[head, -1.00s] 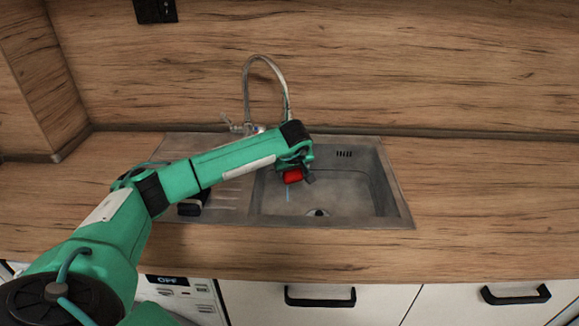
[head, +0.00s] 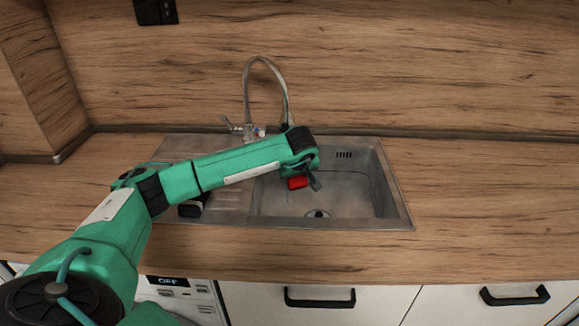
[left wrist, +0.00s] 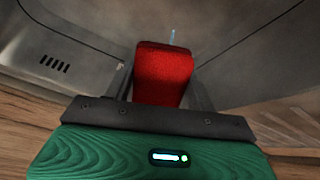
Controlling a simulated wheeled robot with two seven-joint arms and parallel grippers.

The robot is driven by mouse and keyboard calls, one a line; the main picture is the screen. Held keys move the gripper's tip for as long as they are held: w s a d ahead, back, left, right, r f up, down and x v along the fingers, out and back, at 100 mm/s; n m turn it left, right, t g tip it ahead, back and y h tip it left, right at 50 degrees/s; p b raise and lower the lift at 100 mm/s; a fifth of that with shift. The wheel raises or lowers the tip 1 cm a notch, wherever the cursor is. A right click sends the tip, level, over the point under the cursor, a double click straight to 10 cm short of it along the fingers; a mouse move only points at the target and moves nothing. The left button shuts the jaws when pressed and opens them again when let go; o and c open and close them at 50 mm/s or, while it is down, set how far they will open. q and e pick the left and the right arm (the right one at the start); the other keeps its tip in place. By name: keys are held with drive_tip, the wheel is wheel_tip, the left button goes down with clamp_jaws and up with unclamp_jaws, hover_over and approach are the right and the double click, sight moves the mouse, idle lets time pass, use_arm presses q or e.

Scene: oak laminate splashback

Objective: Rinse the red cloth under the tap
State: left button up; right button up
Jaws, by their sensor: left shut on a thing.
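The red cloth (head: 297,183) is a small red block-like shape over the sink basin (head: 355,190). It also shows in the left wrist view (left wrist: 163,75) between the two dark fingers. My left gripper (head: 304,184) is shut on it and holds it above the basin floor. The tap (head: 265,60) has a tall curved spout at the back of the sink; my arm hides the spout's end. A thin bluish water stream (left wrist: 172,37) shows just beyond the cloth's far end in the wrist view. I cannot tell whether it touches the cloth. My right gripper is out of view.
A ribbed drainboard (head: 232,200) lies left of the basin, with a dark object (head: 193,207) on it, partly behind my arm. The drain (head: 317,214) is in the basin floor. The wooden counter (head: 480,200) to the right is clear.

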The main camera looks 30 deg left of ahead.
sight(298, 185)
use_arm(q)
drive_tip(key=shift+s+d, duration=0.5)
drive_tip(key=shift+s, duration=0.1)
drive_tip(key=shift+s+d+p, duration=0.3)
drive_tip(key=shift+s+d, duration=0.3)
drive_tip(key=shift+s, duration=0.2)
drive_tip(key=shift+s+d, duration=0.4)
drive_tip(key=shift+s, duration=0.1)
drive_tip(key=shift+s+d, duration=0.2)
drive_tip(key=shift+s, duration=0.1)
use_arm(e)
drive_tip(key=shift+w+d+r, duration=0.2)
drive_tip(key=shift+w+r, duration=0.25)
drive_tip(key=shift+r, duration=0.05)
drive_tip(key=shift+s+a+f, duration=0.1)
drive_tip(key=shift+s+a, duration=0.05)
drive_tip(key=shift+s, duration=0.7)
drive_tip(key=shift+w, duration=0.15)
